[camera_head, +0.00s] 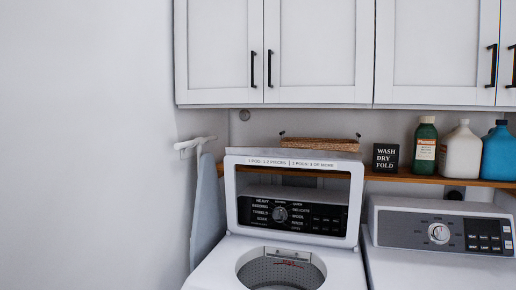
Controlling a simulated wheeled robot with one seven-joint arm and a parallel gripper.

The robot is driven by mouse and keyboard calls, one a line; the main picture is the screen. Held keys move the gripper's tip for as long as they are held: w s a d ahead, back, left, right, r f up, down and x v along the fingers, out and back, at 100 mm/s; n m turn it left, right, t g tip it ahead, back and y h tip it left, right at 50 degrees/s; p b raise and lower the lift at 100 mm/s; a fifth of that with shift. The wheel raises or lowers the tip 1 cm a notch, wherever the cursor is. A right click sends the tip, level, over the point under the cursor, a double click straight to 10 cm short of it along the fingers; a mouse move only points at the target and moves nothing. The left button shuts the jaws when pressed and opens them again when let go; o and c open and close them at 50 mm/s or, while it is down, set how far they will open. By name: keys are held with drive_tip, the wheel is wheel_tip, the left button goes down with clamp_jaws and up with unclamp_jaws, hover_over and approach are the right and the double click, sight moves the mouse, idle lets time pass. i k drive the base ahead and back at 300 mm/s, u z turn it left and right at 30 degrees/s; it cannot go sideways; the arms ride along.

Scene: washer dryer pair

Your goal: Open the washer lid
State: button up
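The washer (215,269) is a white top-loader at the bottom middle of the head view, cut off by the lower edge. Its lid (233,196), a white frame around a large window, stands raised and upright at the back of the top. The black control panel with its knob (280,214) shows through the window. The round drum opening (262,270) is uncovered in front of the lid, with a perforated metal wall inside. My gripper is not in view.
A dryer (396,266) stands close at the right. Above are a wooden shelf (440,181) with several bottles and a sign (385,157), and white cabinets (318,50). An ironing board (207,215) hangs at the left wall.

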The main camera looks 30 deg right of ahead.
sight(303, 195)
drive_tip(key=z, duration=0.6)
drive_tip(key=i, duration=1.05)
drive_tip(key=z, duration=0.8)
